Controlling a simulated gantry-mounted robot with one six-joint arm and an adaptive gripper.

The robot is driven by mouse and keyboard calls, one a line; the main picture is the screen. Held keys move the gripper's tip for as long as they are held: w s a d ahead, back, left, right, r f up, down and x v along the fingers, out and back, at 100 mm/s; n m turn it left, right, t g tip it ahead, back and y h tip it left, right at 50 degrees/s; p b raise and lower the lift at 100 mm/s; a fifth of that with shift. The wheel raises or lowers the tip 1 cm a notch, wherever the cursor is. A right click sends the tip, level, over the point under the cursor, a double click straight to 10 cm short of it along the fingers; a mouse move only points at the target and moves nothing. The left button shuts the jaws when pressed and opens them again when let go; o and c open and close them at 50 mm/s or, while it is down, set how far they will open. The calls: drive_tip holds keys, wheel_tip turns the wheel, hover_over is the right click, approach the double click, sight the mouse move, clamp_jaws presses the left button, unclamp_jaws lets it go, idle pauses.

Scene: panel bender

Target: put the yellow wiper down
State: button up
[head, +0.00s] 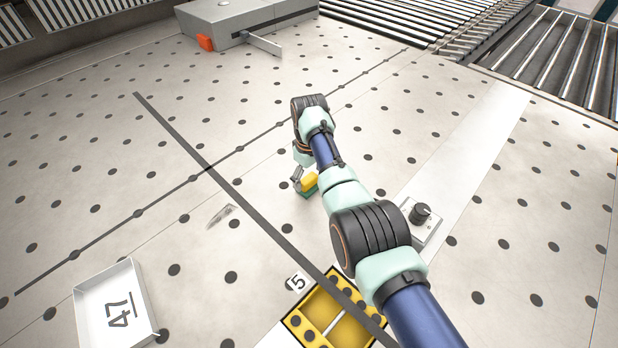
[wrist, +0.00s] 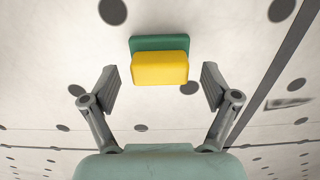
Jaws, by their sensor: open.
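The yellow wiper (head: 309,182) is a small yellow block with a green part along one side. In the head view it is on the dotted table, just left of my arm. In the wrist view the yellow wiper (wrist: 160,68) lies ahead of the palm, its green part on the far side. My gripper (wrist: 158,84) is open, one finger on each side of the wiper, with a visible gap on both sides. In the head view my gripper (head: 298,180) is partly hidden by the arm and the wiper. Whether the wiper's underside touches the table is hard to tell.
A white tray marked 47 (head: 132,290) stands at lower left. A yellow compartment tray (head: 300,318) beside a 5 label is partly under my arm. A black knob on a plate (head: 420,213) is right of the arm. A grey box (head: 235,18) and rollers (head: 560,50) are at the back.

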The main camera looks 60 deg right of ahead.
sight(309, 178)
wheel_tip(309, 178, up, 11)
drive_tip(key=p, duration=0.1)
drive_tip(key=shift+p, duration=0.3)
drive_tip(key=shift+f, duration=0.15)
